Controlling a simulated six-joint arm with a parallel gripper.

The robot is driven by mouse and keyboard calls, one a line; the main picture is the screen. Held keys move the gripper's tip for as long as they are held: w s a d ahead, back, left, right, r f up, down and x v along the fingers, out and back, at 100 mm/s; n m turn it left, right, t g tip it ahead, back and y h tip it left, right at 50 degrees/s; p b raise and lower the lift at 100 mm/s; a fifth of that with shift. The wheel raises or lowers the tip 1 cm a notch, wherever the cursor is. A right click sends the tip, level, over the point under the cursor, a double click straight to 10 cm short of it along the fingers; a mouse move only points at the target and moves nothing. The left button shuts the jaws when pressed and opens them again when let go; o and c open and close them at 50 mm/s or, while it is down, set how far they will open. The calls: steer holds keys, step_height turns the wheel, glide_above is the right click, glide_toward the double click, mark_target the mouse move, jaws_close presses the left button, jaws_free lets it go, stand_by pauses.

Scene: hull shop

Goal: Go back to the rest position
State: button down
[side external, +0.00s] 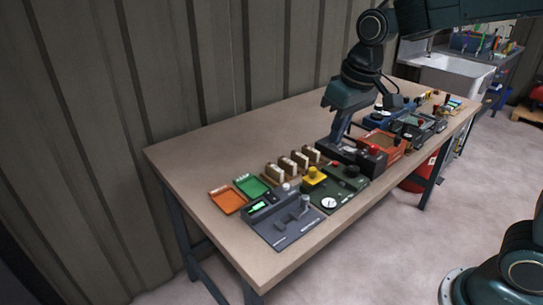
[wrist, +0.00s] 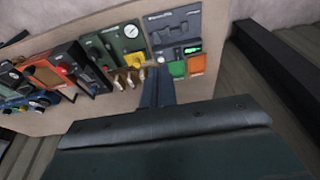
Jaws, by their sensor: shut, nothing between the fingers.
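My gripper (side external: 336,136) points down over the middle of the workbench (side external: 190,158), just behind the row of devices. In the wrist view my gripper (wrist: 157,76) has its fingers together, with nothing between them. The fingertips lie close to several small brown blocks (side external: 275,172) in the picture. The wrist view also shows these blocks (wrist: 128,79); I cannot tell the exact height of the fingertips above the bench.
A grey panel (side external: 283,238) with a lit green display, an orange tray (side external: 227,201) and a green tray (side external: 252,186) lie left. A green panel (side external: 345,187) with a gauge and a red-orange case (side external: 383,143) lie nearer my arm. The back wall (side external: 200,60) is close behind the bench.

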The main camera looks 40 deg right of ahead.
steer(key=s+d+r+t, duration=0.1)
steer(key=s+d+t, duration=0.2)
steer(key=s, duration=1.6)
